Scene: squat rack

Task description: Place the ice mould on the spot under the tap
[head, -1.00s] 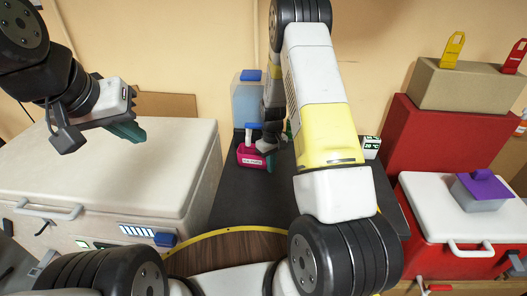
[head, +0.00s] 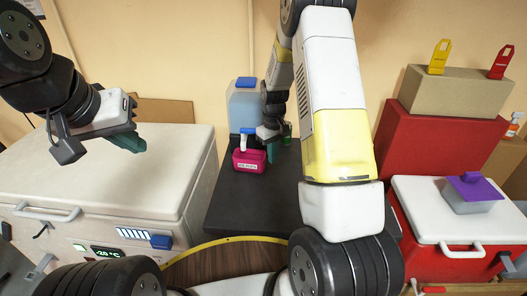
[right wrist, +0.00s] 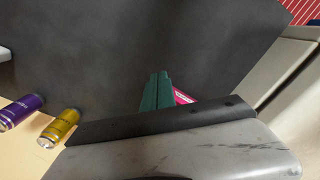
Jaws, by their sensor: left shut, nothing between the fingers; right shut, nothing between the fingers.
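The ice mould, a small magenta tray with a white label (head: 249,160), sits on the dark mat or counter top. The tap, blue and white (head: 245,135), is directly above it on the front of a clear blue water container (head: 243,105). My right gripper (head: 271,149) is shut and empty just right of the mould; I cannot tell whether it touches. In the right wrist view its green fingers (right wrist: 157,90) are together and partly hide the mould's magenta edge (right wrist: 183,97). My left gripper (head: 128,142) is shut and empty above the white cooler.
The white cooler (head: 110,165) with a display stands left of the dark surface (head: 230,200). Red boxes (head: 430,140) and a white-lidded red cooler (head: 430,205) stand right. The right wrist view shows a purple can (right wrist: 22,111) and a yellow can (right wrist: 60,127).

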